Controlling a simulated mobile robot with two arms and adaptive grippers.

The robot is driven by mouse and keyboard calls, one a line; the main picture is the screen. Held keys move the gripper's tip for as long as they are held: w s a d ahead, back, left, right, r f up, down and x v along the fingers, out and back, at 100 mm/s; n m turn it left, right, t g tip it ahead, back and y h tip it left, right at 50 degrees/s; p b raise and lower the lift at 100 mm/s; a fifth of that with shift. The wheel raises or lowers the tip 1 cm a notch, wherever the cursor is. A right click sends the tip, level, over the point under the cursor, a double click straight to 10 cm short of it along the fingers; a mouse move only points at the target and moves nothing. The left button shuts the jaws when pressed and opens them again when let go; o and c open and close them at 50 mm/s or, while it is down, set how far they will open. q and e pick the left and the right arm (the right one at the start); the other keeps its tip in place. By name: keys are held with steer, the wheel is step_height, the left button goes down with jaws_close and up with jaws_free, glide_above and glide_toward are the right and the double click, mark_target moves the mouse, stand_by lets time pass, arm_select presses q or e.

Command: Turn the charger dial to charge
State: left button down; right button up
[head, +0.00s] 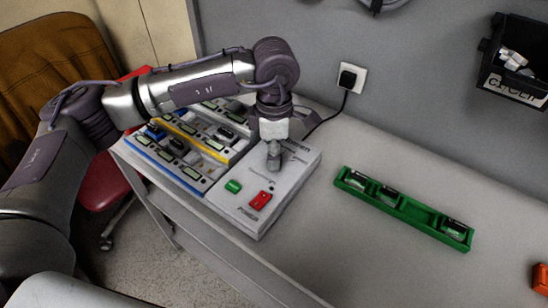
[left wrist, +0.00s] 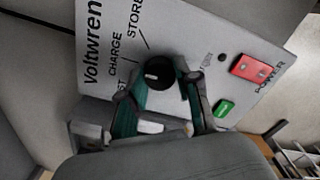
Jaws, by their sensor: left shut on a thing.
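The charger (head: 240,213) is a pale box on the table. In the left wrist view its panel (left wrist: 205,30) reads "Voltwren", with "STORE", "CHARGE" and a partly hidden label ending in "ST" beside the black dial (left wrist: 155,71). The dial has a small white mark; I cannot tell which label it points to. My left gripper (head: 273,163) reaches down onto the charger and hides the dial in the head view. In the left wrist view its two fingers (left wrist: 158,88) are shut on the dial, one on each side. My right gripper is not in view.
A red power switch (head: 260,200) and green button (head: 233,187) are on the charger's front part. Battery bays (head: 186,150) adjoin it at left. A green tray (head: 405,209) lies right. A wall plug (head: 348,79) and black bin (head: 512,85) are behind.

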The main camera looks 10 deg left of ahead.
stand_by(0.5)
arm_select(q)
steer(key=c, duration=0.8)
jaws_free()
steer(key=shift+r, duration=0.15)
step_height(320, 180, up, 12)
